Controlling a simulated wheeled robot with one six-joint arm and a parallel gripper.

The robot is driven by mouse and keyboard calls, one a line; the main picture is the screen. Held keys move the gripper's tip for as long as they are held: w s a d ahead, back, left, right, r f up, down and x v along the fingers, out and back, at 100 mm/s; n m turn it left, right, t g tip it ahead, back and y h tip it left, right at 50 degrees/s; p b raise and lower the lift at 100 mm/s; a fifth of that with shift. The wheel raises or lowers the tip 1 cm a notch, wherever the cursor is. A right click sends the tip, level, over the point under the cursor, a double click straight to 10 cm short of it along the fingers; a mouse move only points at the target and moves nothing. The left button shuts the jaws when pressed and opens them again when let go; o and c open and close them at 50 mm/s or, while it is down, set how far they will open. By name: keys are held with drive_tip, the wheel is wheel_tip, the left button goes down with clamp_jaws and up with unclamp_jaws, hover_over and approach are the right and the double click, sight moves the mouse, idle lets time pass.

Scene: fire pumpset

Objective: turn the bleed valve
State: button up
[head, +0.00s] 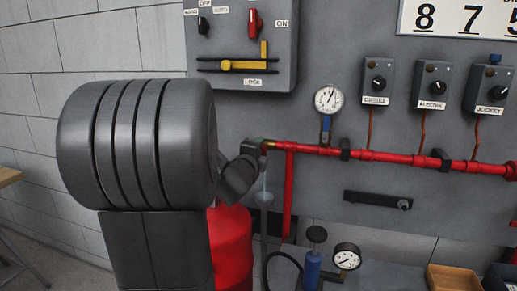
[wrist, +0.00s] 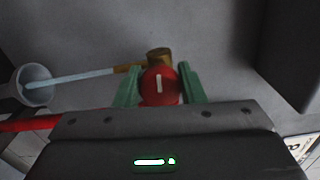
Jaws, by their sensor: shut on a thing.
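The bleed valve has a round red knob (wrist: 160,86) with a white line on it, and a brass body (wrist: 158,56) behind it. In the wrist view the green fingers of my gripper (wrist: 157,82) are on either side of the knob, shut on it. The white line stands about upright in that view. A pale stream of water (wrist: 85,78) runs from the brass outlet to a funnel-like cup (wrist: 34,86). In the head view my gripper (head: 256,147) is at the left end of the red pipe, and my arm hides the knob.
The red pipe (head: 390,157) runs right along the grey panel, with a gauge (head: 328,100) above it. A control box (head: 240,45) hangs above my gripper. Three small switch boxes are at right. A red cylinder (head: 230,248) stands below, partly behind my arm.

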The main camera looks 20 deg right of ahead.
drive_tip(key=n+p, duration=0.2)
drive_tip(key=n, duration=0.4)
drive_tip(key=shift+f, duration=0.1)
drive_tip(key=n+p, duration=0.1)
drive_tip(key=n, duration=0.4)
drive_tip(key=shift+f+p, duration=0.1)
drive_tip(key=shift+p, duration=0.25)
drive_tip(key=shift+n, duration=0.3)
drive_tip(key=o, duration=1)
drive_tip(key=shift+s, duration=0.1)
drive_tip(key=v, duration=1.3)
drive_tip(key=shift+s+a, duration=0.2)
drive_tip(key=shift+s, duration=0.1)
